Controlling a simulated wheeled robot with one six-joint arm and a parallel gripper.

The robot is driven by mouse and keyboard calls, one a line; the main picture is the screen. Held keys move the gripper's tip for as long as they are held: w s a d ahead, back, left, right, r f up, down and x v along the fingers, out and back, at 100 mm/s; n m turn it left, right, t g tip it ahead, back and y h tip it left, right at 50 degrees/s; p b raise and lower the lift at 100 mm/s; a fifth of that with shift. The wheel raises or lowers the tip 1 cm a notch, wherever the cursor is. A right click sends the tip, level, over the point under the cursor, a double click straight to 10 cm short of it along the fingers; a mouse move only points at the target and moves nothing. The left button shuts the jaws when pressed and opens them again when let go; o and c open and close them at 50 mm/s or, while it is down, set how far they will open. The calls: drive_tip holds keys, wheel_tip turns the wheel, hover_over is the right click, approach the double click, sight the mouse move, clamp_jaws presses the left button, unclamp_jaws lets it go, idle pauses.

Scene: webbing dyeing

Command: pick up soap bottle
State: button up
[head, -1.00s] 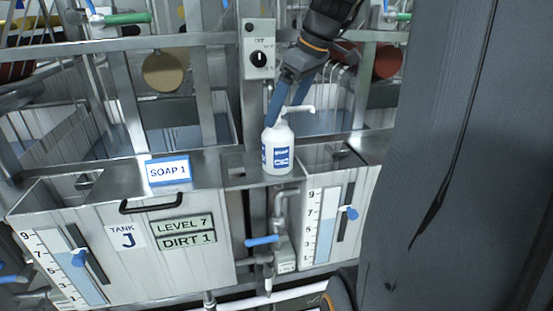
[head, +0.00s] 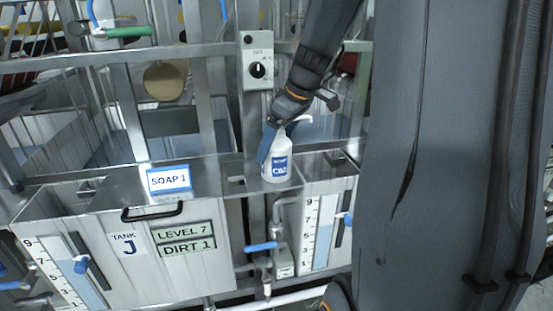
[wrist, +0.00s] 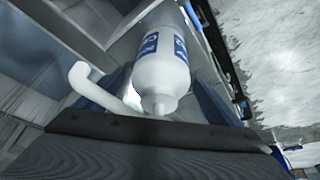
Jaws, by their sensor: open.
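The soap bottle (head: 276,160) is white with a blue label and a white pump spout pointing right. It stands upright on the metal ledge between two tanks in the head view. My gripper (head: 272,142) reaches down from above, its blue fingers at the bottle's neck and upper body. The wrist view shows the bottle (wrist: 161,72) close up between the open fingers, with its spout to the left. Part of the far finger is hidden behind the bottle in the head view, and I cannot tell whether the fingers touch it.
A SOAP 1 sign (head: 169,179) stands on the ledge to the left. Tank J (head: 110,250) has a black handle (head: 152,212) in front. A grey control box with a knob (head: 257,62) hangs above the bottle. A blue-handled valve (head: 262,247) sits below.

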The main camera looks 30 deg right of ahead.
drive_tip(key=c, duration=2)
drive_tip(key=shift+r, duration=0.1)
drive_tip(key=shift+c, duration=0.8)
